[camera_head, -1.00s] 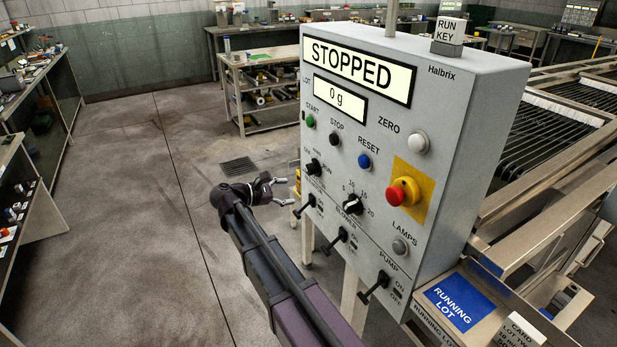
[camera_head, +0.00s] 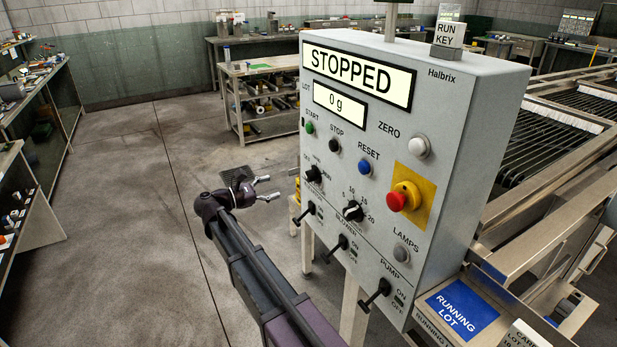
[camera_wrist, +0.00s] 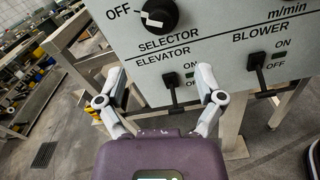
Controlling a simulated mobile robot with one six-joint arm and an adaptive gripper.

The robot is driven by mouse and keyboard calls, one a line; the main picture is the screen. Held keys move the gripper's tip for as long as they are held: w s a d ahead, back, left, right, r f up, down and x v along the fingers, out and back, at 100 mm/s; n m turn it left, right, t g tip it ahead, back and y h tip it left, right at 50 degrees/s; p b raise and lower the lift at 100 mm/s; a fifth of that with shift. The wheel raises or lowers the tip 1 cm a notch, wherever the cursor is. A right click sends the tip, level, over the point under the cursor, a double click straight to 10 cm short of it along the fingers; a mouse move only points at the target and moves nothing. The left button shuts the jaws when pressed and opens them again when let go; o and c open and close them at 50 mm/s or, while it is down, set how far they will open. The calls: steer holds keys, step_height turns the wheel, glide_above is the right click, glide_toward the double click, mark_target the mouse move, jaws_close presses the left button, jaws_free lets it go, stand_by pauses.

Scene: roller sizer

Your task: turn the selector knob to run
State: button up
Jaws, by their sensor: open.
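The selector knob (camera_head: 314,174) is a black rotary knob low on the left of the grey control panel (camera_head: 455,130). In the wrist view the selector knob (camera_wrist: 158,14) shows at the top, above the word SELECTOR, with its white pointer mark toward the left, near OFF. My gripper (camera_head: 268,188) is open and empty, left of the panel and apart from it. In the wrist view my gripper's fingertips (camera_wrist: 160,77) are spread below the knob, either side of the elevator switch in the picture. The panel display (camera_head: 357,77) reads STOPPED.
The elevator switch (camera_wrist: 170,84) and blower switch (camera_wrist: 258,68) stick out below the knob. A red emergency button (camera_head: 402,196) sits on a yellow plate at the panel's right.

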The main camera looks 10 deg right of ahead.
mark_target(307, 177)
steer(key=x, duration=1.3)
steer(key=shift+a, duration=0.1)
steer(key=c, duration=1.1)
